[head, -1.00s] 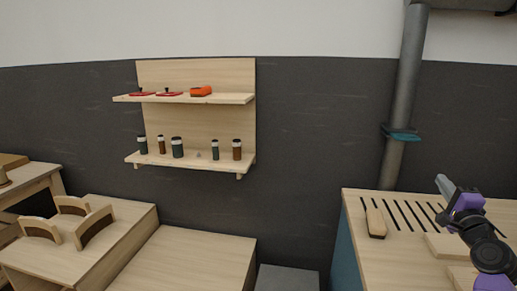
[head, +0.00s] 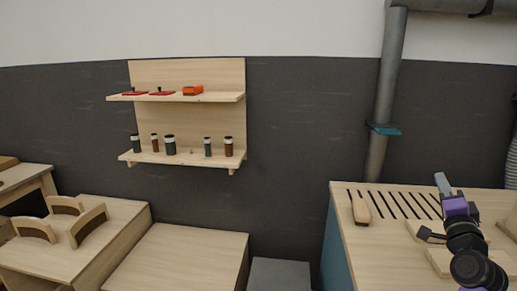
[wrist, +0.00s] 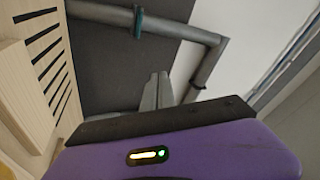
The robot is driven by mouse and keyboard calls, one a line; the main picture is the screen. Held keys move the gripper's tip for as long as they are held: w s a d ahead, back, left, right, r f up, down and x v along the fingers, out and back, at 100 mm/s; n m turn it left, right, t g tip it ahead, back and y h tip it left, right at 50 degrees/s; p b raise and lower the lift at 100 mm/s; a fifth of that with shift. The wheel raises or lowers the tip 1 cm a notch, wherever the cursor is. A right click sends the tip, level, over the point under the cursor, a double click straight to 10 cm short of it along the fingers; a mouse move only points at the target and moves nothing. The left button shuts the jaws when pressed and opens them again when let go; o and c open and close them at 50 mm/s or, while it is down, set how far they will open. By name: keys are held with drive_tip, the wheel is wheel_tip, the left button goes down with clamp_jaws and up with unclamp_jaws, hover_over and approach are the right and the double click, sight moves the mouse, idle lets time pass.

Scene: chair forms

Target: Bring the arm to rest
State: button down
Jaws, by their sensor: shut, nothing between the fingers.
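My arm shows at the right of the head view, purple and black, in front of the slotted wooden bench. My gripper (head: 441,180) points up at its top end, with grey fingers shut and nothing between them. In the wrist view my gripper (wrist: 156,90) shows its grey fingers close together above the purple housing. The fingers touch nothing that I can see.
The slotted bench (head: 343,230) bears a wooden-handled block (head: 361,211) and wooden pieces. A grey pipe (head: 388,90) rises behind it. A wall shelf (head: 200,158) holds several jars and red and orange items. Curved chair forms (head: 88,226) stand at lower left.

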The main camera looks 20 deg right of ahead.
drive_tip(key=s+a+f+n+y, duration=0.1)
drive_tip(key=s+a+f+n, duration=0.3)
drive_tip(key=a, duration=0.5)
drive_tip(key=s+a+f+n+t+y, duration=0.1)
drive_tip(key=s+a+f+n+y, duration=0.2)
drive_tip(key=a+f, duration=0.45)
drive_tip(key=s+a+f+n, duration=0.3)
drive_tip(key=a+n, duration=0.2)
drive_tip(key=a, duration=0.5)
drive_tip(key=s+a+f+n+g+y, duration=0.1)
drive_tip(key=s+a+f+n+y, duration=0.1)
drive_tip(key=s+a, duration=0.5)
drive_tip(key=s+a+f+n+g+y, duration=0.1)
drive_tip(key=s+a+f+n+y, duration=0.1)
drive_tip(key=s+a+n+y, duration=0.2)
drive_tip(key=s+a+f+n+g+y, duration=0.1)
drive_tip(key=s+a+f+n+y, duration=0.1)
drive_tip(key=s+a, duration=0.9)
drive_tip(key=shift+s+f+n+y, duration=0.25)
drive_tip(key=shift+n+y, duration=0.15)
drive_tip(key=shift+y, duration=0.4)
drive_tip(key=shift+d, duration=0.15)
